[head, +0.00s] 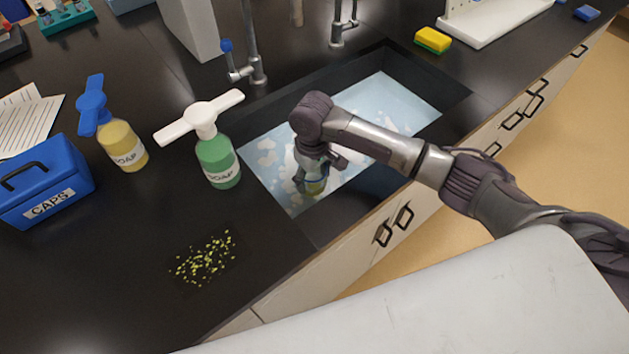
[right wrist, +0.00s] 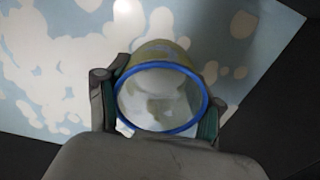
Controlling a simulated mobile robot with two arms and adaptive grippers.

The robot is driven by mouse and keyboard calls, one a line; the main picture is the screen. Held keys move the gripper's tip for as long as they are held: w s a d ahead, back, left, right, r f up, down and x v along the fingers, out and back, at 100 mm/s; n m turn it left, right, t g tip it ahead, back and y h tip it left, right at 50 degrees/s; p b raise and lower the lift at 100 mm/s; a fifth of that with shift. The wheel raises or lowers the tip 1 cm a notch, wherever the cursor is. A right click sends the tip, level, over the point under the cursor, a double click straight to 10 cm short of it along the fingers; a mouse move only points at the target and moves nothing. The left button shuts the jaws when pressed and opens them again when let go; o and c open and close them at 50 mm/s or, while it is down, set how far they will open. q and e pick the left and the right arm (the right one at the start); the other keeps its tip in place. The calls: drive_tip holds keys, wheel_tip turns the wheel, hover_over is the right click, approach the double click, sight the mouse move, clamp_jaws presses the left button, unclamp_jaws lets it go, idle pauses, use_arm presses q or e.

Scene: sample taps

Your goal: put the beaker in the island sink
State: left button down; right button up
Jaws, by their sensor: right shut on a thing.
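My right gripper (head: 315,175) reaches down over the island sink (head: 425,75), near its front left part. It is shut on the beaker (head: 317,187), which is mostly hidden under the gripper in the head view. In the right wrist view the beaker (right wrist: 160,97) shows a blue rim and a yellowish wall, with a gripper finger on each side. The sink holds pale blue water with white foam. I cannot tell whether the beaker touches the water or the sink floor. My left gripper is not in view.
A green soap bottle (head: 217,160) and a yellow soap bottle (head: 123,145) stand left of the sink. A blue caps box (head: 45,185) is at far left. Taps (head: 256,70) rise behind the sink. A yellow sponge (head: 433,40) lies beyond it. Yellow-green bits (head: 205,259) lie on the counter.

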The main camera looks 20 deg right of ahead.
wheel_tip(320, 180, down, 3)
drive_tip(key=shift+r, duration=0.2)
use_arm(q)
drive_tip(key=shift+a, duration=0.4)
use_arm(e)
drive_tip(key=shift+f, duration=0.25)
drive_tip(key=shift+f, duration=0.2)
drive_tip(key=o, duration=1)
drive_tip(key=shift+r, duration=0.15)
wheel_tip(320, 180, up, 12)
